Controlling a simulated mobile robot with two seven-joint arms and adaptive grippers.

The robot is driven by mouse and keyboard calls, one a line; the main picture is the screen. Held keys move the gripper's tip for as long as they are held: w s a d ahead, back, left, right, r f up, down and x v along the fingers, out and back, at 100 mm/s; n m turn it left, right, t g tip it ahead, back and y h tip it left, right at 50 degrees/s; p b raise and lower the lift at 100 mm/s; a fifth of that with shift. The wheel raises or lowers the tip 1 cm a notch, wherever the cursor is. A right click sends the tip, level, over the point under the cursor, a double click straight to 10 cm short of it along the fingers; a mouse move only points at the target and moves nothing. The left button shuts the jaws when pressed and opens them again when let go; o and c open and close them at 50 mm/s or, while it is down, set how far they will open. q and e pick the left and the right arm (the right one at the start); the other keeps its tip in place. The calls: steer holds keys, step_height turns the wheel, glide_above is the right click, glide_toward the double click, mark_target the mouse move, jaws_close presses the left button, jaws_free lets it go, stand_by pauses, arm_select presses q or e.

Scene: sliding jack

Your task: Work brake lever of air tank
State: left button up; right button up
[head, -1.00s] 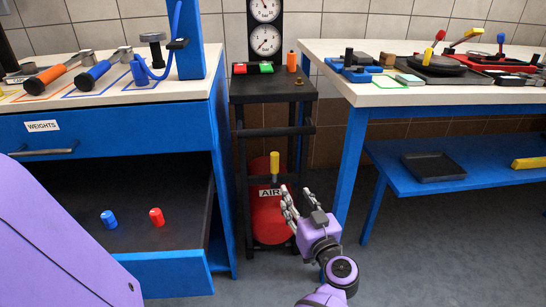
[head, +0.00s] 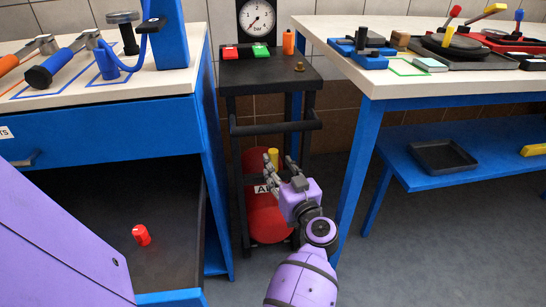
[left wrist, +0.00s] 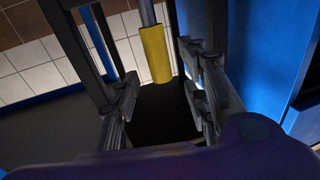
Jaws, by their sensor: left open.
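The red air tank (head: 264,222) stands under the black cart, its AIR label partly covered by my gripper. The yellow handle of the brake lever (head: 273,157) stands up above the tank, just beyond my fingers. My left gripper (head: 280,172) is open in front of the tank. In the left wrist view the yellow handle (left wrist: 155,55) lies ahead, between the lines of the two spread fingers (left wrist: 162,84). A gap shows on both sides of it, and I see no contact. My right gripper is not in view.
The cart (head: 265,75) carries a gauge (head: 257,20) and red and green buttons. Its crossbar (head: 276,126) runs above the lever. A blue drawer cabinet (head: 110,140) stands close on the left, and a blue table leg (head: 357,170) close on the right.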

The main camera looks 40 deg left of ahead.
mark_target(275, 161)
arm_select(q)
steer(key=x, duration=0.2)
steer(key=b+x, duration=0.1)
steer(key=x, duration=0.1)
steer(key=shift+w+f, duration=0.1)
steer(key=shift+f, duration=0.1)
steer(key=shift+w+a+r, duration=0.15)
steer(key=shift+w+a, duration=0.1)
steer(key=shift+a, duration=0.25)
jaws_close()
